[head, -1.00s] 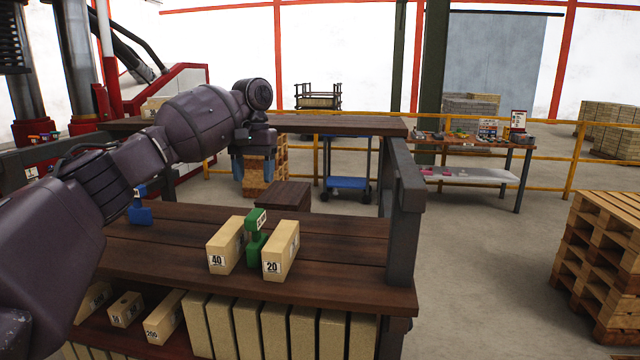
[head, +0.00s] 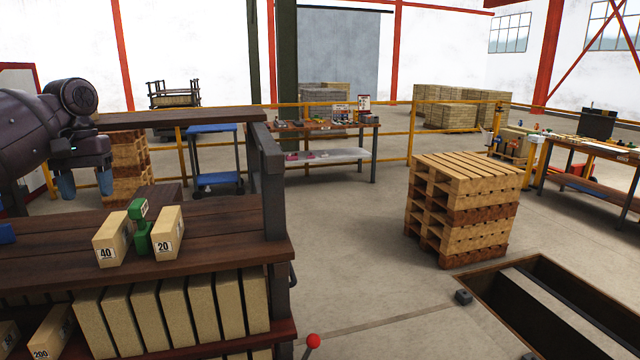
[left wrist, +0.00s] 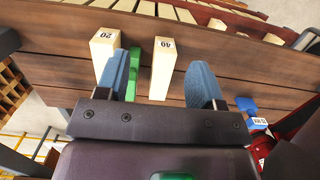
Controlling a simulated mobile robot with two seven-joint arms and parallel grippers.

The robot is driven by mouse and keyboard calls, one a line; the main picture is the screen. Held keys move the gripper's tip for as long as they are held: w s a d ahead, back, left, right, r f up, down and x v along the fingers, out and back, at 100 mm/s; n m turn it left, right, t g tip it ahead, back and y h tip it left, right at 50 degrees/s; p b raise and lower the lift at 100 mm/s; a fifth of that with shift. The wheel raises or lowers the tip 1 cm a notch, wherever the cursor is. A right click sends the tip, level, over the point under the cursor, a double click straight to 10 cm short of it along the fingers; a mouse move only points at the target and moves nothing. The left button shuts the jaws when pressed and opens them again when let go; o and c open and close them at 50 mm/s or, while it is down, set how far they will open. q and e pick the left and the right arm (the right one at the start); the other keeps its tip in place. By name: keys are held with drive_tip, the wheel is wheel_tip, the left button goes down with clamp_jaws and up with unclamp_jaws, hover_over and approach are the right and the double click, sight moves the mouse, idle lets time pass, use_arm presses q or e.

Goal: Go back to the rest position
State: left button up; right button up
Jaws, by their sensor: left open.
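My left gripper (head: 84,184) hangs at the left of the head view, above and behind the wooden shelf bench (head: 210,247). Its two blue fingers are apart with nothing between them. In the left wrist view the open fingers (left wrist: 160,85) point toward the bench, where a block marked 20 (left wrist: 103,45), a green tool (left wrist: 132,72) and a block marked 40 (left wrist: 163,70) stand. In the head view the block marked 40 (head: 112,246), the green tool (head: 140,230) and the block marked 20 (head: 167,236) stand on the shelf board. My right gripper is not in view.
Several bricks (head: 175,310) stand on the lower shelf. A pallet stack (head: 465,210) stands on the floor to the right, beside a floor pit (head: 560,300). A blue cart (head: 215,180) and a tool table (head: 325,128) stand behind. Open floor lies between bench and pallets.

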use_arm(q)
drive_tip(key=w+d+r+m+t, duration=0.2)
drive_tip(key=w+d+m+t, duration=0.4)
drive_tip(key=w+d+t, duration=0.45)
drive_tip(key=d+f+m+t+h, duration=0.1)
drive_tip(key=d+f, duration=0.2)
drive_tip(key=f, duration=0.2)
drive_tip(key=s+d+f+m+t+h, duration=0.1)
drive_tip(key=d+f+m+t, duration=0.1)
drive_tip(key=d+f, duration=0.2)
drive_tip(key=s+d+f+m+t+h+b, duration=0.1)
drive_tip(key=d+f+m+t, duration=0.1)
drive_tip(key=f, duration=0.4)
drive_tip(key=shift+s+d+f+h, duration=0.1)
drive_tip(key=shift+d+f+h, duration=0.25)
drive_tip(key=shift+d, duration=0.5)
drive_tip(key=s+a+f+n+g+y+b, duration=0.1)
drive_tip(key=s+a+f+n+y, duration=0.1)
drive_tip(key=s+f, duration=1.6)
drive_tip(key=s+a+f+n+g+y+b, duration=0.1)
drive_tip(key=s+f+n, duration=0.3)
drive_tip(key=s+f, duration=1.5)
drive_tip(key=s+a+y, duration=0.1)
drive_tip(key=s, duration=0.3)
drive_tip(key=shift+a+n, duration=0.25)
drive_tip(key=shift+n, duration=0.15)
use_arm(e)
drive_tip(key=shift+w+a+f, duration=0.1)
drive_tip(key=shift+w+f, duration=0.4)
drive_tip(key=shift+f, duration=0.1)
